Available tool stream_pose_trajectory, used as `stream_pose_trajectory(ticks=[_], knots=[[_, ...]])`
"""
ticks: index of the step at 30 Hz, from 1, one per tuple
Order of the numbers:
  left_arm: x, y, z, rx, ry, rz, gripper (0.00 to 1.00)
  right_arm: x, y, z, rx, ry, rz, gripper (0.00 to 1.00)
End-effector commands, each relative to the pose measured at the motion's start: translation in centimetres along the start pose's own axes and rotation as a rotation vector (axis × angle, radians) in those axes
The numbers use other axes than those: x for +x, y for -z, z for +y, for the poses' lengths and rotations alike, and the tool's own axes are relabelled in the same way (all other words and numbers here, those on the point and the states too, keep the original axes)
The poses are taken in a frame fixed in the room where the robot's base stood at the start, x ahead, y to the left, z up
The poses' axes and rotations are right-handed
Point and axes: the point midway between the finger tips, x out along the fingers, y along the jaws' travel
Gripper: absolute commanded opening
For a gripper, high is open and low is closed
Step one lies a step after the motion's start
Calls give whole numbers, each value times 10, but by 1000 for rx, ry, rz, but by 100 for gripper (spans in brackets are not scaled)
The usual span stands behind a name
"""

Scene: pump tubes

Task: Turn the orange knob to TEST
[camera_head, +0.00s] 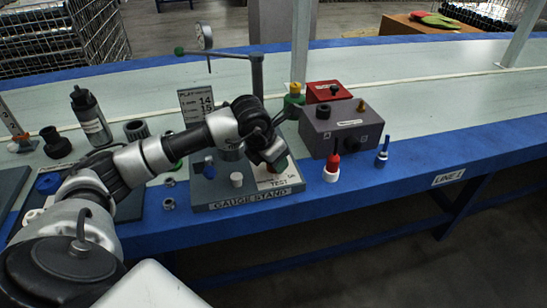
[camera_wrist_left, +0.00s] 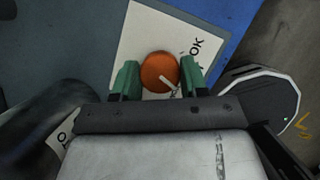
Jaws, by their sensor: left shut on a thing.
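The orange knob (camera_wrist_left: 160,71) sits on a white label plate (camera_wrist_left: 128,46) in the left wrist view. Its pale pointer mark points to the lower right of that picture. The letters "OK" show on the plate to the right of the knob; other lettering is partly hidden by my gripper. My left gripper (camera_wrist_left: 158,80) has its two green fingers on either side of the knob and is shut on it. In the head view my left gripper (camera_head: 273,158) is over the gauge stand (camera_head: 238,201), hiding the knob. The word TEST shows on the plate's front part. My right gripper is not in view.
A grey box (camera_head: 340,128) with small knobs stands right of the stand. A red-topped plug (camera_head: 332,168) and a blue one (camera_head: 382,156) stand near the front edge. A black bottle (camera_head: 90,118) is at the left. The bench's right front is clear.

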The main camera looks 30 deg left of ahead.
Motion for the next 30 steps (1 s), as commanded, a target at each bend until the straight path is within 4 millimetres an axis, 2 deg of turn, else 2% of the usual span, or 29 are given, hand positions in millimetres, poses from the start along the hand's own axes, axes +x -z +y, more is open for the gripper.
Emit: stream_pose_trajectory(ticks=[13,30], knots=[[-1,-1,-1,-254,-105,-2,20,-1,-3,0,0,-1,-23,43],[-1,-1,-1,-310,-129,-2,20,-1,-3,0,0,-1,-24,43]])
